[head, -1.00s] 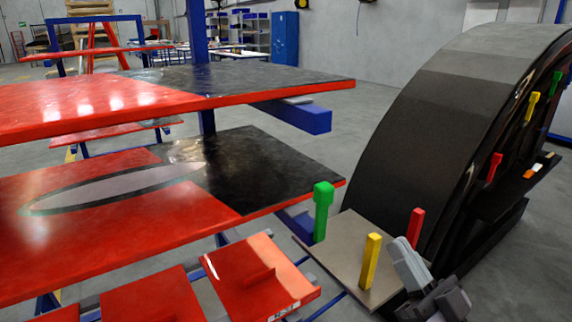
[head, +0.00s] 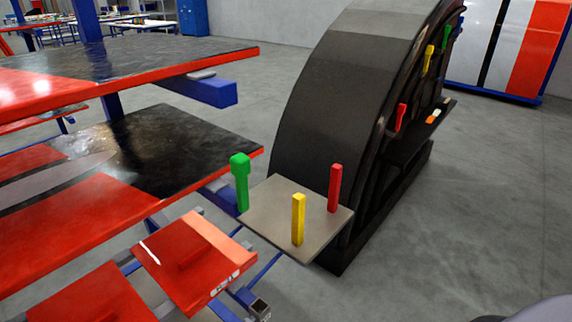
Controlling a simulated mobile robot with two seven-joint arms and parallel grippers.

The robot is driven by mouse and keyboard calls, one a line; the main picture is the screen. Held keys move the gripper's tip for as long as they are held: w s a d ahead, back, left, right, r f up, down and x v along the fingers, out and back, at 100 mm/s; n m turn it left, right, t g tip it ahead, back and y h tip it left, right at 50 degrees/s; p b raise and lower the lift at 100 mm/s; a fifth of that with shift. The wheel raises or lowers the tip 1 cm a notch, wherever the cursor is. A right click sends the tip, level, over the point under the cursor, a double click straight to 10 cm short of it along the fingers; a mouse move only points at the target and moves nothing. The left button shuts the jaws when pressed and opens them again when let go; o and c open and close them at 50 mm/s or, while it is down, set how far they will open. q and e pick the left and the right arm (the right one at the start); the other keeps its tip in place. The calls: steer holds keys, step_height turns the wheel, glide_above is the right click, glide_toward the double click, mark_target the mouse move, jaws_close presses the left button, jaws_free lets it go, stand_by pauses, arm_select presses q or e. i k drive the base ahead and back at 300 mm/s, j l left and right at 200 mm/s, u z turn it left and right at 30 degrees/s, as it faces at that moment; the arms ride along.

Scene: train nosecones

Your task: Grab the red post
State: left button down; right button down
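A red post (head: 335,188) stands upright on a small grey-beige plate (head: 268,222), near its right corner. A yellow post (head: 298,220) stands on the front part of the same plate, and a green post (head: 240,182) with a wider top stands at its left corner. Another red post (head: 401,117) sits on the side of the large black curved nosecone (head: 335,105), below a yellow one (head: 428,60) and a green one (head: 445,40). Neither of my grippers shows in the head view now.
Red and black panels (head: 185,150) lie on a blue rack at left. Smaller red panels (head: 195,262) lie in front of the plate. A dark ledge (head: 425,135) on the nosecone holds small orange and white items. The grey floor at right is clear.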

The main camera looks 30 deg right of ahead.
mark_target(335, 174)
steer(key=i+l+u, duration=0.25)
steer(key=l, duration=1.05)
steer(key=i+l+u, duration=0.25)
steer(key=l, duration=1.15)
steer(key=l+u, duration=0.2)
steer(key=l, duration=1.15)
